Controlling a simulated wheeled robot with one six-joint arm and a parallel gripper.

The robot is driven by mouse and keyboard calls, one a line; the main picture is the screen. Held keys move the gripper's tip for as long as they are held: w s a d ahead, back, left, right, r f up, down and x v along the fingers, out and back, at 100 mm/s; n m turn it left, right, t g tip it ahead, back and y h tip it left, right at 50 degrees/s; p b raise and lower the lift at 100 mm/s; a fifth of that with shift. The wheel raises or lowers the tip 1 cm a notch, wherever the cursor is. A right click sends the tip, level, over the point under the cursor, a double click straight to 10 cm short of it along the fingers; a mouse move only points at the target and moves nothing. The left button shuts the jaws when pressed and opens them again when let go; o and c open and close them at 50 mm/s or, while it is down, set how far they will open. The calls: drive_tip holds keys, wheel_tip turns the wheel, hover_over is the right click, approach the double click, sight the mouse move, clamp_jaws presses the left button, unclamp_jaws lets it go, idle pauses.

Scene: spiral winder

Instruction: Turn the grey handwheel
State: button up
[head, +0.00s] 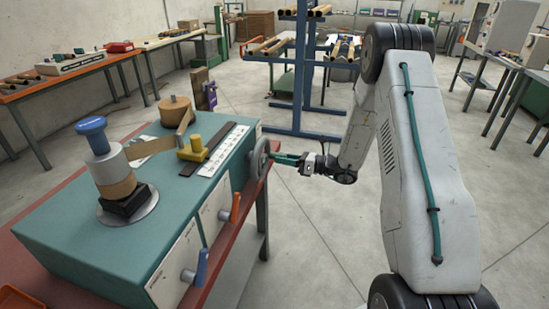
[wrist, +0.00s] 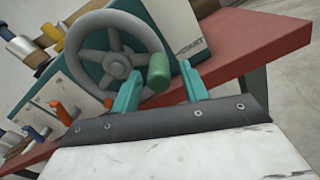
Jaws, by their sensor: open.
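The grey handwheel (wrist: 119,62) is mounted on the end face of the teal machine, with several spokes and a green knob (wrist: 158,71) on its rim. In the head view the handwheel (head: 259,158) shows nearly edge-on at the machine's right side. My gripper (wrist: 157,88) is open, with its two teal fingers pointing at the wheel. The green knob appears between the fingertips in the wrist view; I cannot tell whether a finger touches it. In the head view my gripper (head: 276,157) is close beside the wheel.
The teal winder (head: 100,240) stands on a red bench (head: 45,292). It bears a blue-capped spindle (head: 98,137), a yellow block (head: 196,149), an orange lever (head: 235,207) and a blue lever (head: 197,269). A blue rack (head: 303,75) stands behind; floor right of the bench is clear.

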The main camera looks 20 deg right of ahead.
sight(270, 156)
drive_tip(key=shift+x, duration=1.85)
clamp_jaws()
